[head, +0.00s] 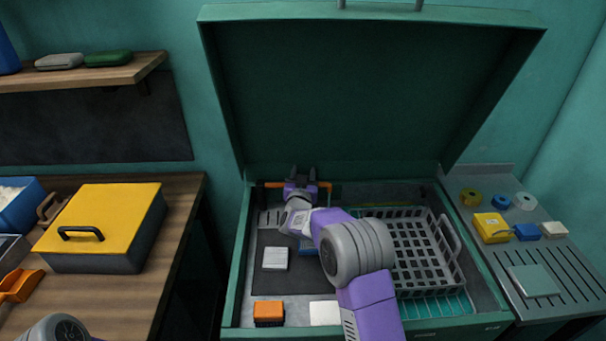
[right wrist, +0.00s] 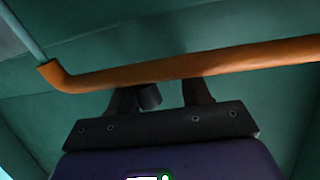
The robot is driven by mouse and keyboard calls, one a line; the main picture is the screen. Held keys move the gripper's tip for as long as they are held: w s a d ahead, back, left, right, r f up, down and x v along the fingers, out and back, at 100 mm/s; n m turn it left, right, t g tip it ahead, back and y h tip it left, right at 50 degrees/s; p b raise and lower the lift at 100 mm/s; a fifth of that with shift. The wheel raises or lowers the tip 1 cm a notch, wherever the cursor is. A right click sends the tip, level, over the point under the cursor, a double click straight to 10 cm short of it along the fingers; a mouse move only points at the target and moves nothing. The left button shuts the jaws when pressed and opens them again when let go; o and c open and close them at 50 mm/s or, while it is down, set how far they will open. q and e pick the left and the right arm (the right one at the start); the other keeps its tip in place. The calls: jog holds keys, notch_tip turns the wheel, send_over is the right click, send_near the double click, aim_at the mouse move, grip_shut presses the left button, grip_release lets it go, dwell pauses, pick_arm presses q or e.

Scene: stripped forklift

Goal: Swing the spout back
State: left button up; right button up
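The spout is an orange pipe (head: 273,184) at the back of the open green chest-like basin, partly hidden by my right gripper. In the right wrist view the spout (right wrist: 220,66) runs across the picture, with a bent end at the left. My right gripper (head: 304,170) is at the spout with its two fingers apart. In the right wrist view the fingers (right wrist: 165,92) reach the pipe's lower edge, side by side along it; their tips seem hidden behind it. I cannot tell whether they touch it. My left gripper is out of view.
The raised green lid (head: 370,90) stands behind the basin. A grey wire basket (head: 405,212) fills its right side. A white block (head: 275,258) and an orange block (head: 268,313) lie at the left and front. A yellow-lidded box (head: 105,220) stands on the left bench.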

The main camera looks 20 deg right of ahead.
jog(key=p+v, duration=0.1)
jog(key=v, duration=0.6)
jog(key=shift+s, duration=0.25)
jog(key=shift+a, duration=0.15)
